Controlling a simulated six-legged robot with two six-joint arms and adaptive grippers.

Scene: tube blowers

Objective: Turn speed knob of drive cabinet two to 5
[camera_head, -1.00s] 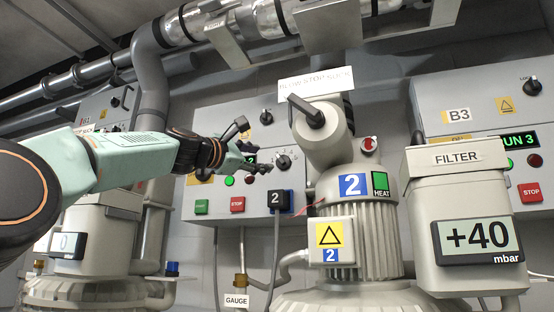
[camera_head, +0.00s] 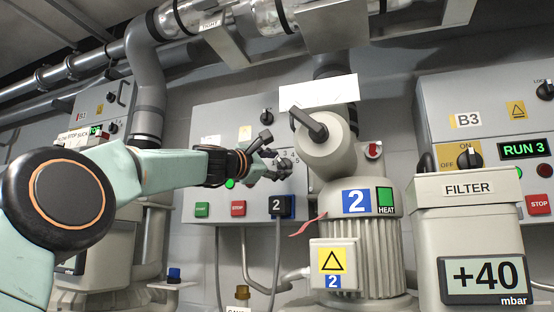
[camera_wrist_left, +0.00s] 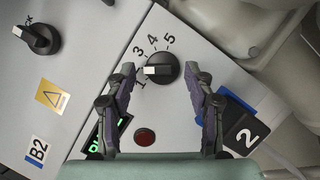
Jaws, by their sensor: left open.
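The drive cabinet two (camera_head: 205,125) is a grey wall box behind motor 2; its B2 label (camera_wrist_left: 38,150) shows in the left wrist view. Its black speed knob (camera_wrist_left: 163,68) has a white pointer aimed left, between the 1 and the 3 of its dial; the mark there is hard to see. The 5 is up and right of the knob. My left gripper (camera_head: 275,155) is open in front of the dial. In the left wrist view its fingers (camera_wrist_left: 160,75) stand on either side of the knob, apart from it as far as I can tell. My right gripper is out of view.
A blue-framed black plug marked 2 (camera_wrist_left: 240,130) is close to the right finger. A red lamp (camera_wrist_left: 145,136) and a partly covered green display are below the knob. Motor 2 (camera_head: 357,235) stands right of the cabinet, and the filter unit (camera_head: 468,215) further right.

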